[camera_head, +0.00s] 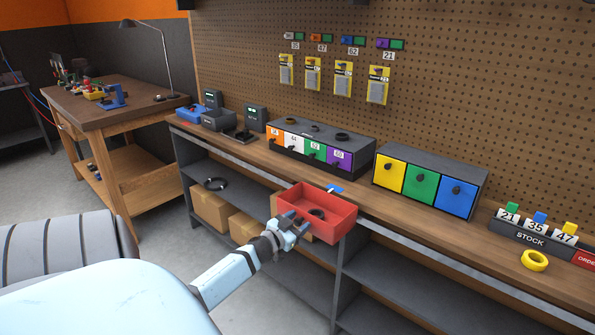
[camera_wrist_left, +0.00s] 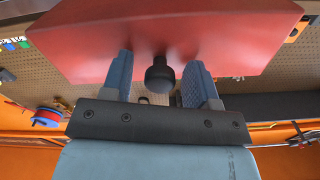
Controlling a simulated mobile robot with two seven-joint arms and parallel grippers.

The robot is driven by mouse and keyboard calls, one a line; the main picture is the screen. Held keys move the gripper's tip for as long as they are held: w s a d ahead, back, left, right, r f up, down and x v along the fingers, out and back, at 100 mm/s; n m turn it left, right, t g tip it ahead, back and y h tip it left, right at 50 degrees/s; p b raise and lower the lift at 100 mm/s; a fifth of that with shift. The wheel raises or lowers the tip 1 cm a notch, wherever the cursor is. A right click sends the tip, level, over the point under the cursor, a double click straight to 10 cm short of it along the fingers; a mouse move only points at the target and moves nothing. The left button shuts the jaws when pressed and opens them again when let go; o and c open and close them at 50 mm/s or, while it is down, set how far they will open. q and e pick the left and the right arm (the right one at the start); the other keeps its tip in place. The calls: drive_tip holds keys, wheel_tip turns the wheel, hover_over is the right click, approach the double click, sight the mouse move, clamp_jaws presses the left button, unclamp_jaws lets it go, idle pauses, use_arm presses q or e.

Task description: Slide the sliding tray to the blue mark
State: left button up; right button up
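The sliding tray (camera_head: 332,227) is a red open box at the front edge of the long workbench, with a dark round item inside. A blue mark (camera_head: 335,189) shows on the bench just behind its rear wall. My left gripper (camera_head: 293,226) is at the tray's front side. In the left wrist view the tray's red face (camera_wrist_left: 235,45) fills the top, with a black knob (camera_wrist_left: 160,74) sticking out. The fingers of my left gripper (camera_wrist_left: 160,85) stand open on either side of the knob, with gaps visible. My right gripper is not in view.
On the bench are a drawer unit with orange, white, green and purple fronts (camera_head: 318,148), a yellow, green and blue cabinet (camera_head: 430,180), a stock rack (camera_head: 530,238) and a yellow ring (camera_head: 534,261). Cardboard boxes (camera_head: 211,212) sit on the shelf below.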

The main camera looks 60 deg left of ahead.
use_arm(q)
drive_tip(key=v, duration=1.4)
drive_tip(key=shift+p, duration=0.35)
drive_tip(key=shift+w+a+f, duration=0.1)
